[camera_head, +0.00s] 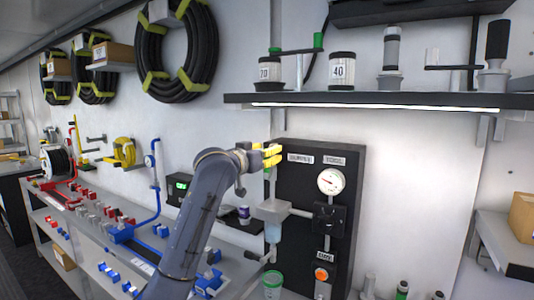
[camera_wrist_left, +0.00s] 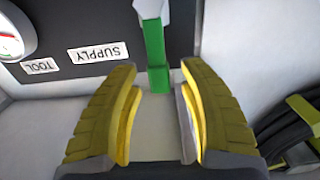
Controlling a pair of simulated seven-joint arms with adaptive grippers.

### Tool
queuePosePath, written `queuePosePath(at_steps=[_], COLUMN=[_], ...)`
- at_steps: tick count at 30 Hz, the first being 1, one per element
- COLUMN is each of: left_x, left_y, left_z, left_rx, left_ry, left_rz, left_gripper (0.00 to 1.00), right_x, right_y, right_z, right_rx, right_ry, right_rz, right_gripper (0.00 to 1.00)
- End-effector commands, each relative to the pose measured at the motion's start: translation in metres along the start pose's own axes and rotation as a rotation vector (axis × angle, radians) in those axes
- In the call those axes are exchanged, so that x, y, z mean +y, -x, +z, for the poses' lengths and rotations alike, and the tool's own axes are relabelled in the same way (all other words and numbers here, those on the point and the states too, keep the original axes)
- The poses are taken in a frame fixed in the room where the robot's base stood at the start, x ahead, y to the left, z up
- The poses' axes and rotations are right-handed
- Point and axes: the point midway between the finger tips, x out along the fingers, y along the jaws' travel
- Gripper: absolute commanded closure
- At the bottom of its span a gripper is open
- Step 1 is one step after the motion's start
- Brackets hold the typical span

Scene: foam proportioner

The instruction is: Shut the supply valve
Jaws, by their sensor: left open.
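My left gripper (camera_head: 268,155) is at the top left of the dark panel (camera_head: 297,190), beside the SUPPLY label (camera_head: 300,158). In the left wrist view, the yellow fingers of my left gripper (camera_wrist_left: 160,72) are open. A green lever (camera_wrist_left: 154,45), apparently the supply valve's handle, reaches down between the fingertips with gaps on both sides. It looks untouched. The SUPPLY label (camera_wrist_left: 98,52) appears upside down beside it. My right gripper is not in view.
A round gauge (camera_head: 331,181) and a black block (camera_head: 329,219) are on the panel. Below the gripper are a grey fitting (camera_head: 272,209) and a green cup (camera_head: 272,284). A shelf (camera_head: 390,101) with numbered pots overhangs the panel. Hose coils hang on the wall at left.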

Motion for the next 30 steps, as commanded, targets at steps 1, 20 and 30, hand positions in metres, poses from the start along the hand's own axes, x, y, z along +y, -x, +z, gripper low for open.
queuePosePath(at_steps=[1, 20, 30], left_x=[0.0002, -0.0001, -0.0002], left_y=[-0.0007, -0.0007, -0.0007], left_z=[-0.0001, -0.0002, -0.0004], left_rx=[0.0, 0.0, 0.0], left_ry=[0.0, 0.0, 0.0], left_rz=[0.0, 0.0, -0.001], left_gripper=[0.58, 0.97, 1.0], right_x=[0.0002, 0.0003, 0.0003], right_y=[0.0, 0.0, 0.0], right_z=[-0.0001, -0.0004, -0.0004], right_rx=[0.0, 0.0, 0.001], right_ry=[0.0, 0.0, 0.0], right_rz=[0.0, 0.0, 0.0], right_gripper=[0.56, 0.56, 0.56])
